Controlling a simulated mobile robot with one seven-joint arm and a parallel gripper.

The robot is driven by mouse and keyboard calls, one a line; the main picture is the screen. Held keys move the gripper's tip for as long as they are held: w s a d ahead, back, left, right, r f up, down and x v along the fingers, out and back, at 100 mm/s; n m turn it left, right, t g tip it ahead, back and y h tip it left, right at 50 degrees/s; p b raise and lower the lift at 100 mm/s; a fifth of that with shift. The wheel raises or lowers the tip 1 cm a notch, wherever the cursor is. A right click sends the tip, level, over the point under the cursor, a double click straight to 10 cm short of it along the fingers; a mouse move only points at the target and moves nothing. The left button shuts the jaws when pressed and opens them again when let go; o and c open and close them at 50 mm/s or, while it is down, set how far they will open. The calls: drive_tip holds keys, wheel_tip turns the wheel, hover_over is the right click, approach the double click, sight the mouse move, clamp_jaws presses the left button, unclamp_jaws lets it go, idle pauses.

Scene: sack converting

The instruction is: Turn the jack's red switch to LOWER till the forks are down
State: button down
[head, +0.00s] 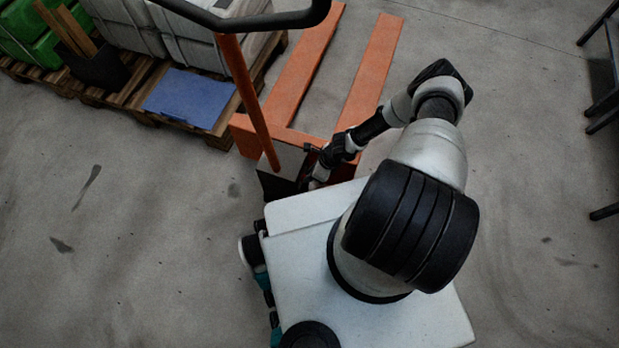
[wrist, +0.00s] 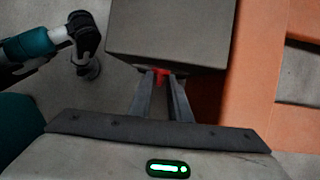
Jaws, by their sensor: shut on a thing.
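The orange pallet jack (head: 282,112) stands ahead of my base, with its two forks stretching away toward the top of the head view. Its handle post (head: 248,95) rises to a black handle bar (head: 262,20). In the wrist view the red switch (wrist: 161,75) shows at the lower edge of the jack's grey box (wrist: 172,32). My gripper (wrist: 162,82) is shut on the red switch, one finger on each side. The switch's setting and any marking cannot be read. In the head view the switch is hidden. Fork height is hard to judge.
Wooden pallets (head: 215,138) at the upper left carry white sacks, green crates and a blue sheet (head: 190,97). A dark metal frame (head: 604,90) stands at the right edge. The concrete floor at left and lower right is clear.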

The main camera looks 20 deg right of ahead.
drive_tip(key=shift+d+f+m+g+y+b, duration=0.1)
drive_tip(key=shift+f+m+g+y+b, duration=0.25)
drive_tip(key=shift+b, duration=0.7)
drive_tip(key=shift+d+n+g+y+b, duration=0.1)
drive_tip(key=shift+g+y+b, duration=0.15)
drive_tip(key=shift+g+b, duration=0.55)
drive_tip(key=shift+t, duration=0.25)
drive_tip(key=c, duration=1.9)
unclamp_jaws()
drive_tip(key=shift+w, duration=0.1)
drive_tip(key=shift+o, duration=0.2)
drive_tip(key=shift+w+r, duration=0.15)
drive_tip(key=shift+r, duration=0.05)
drive_tip(key=p+v, duration=0.4)
drive_tip(key=v, duration=1.3)
drive_tip(key=shift+r, duration=0.15)
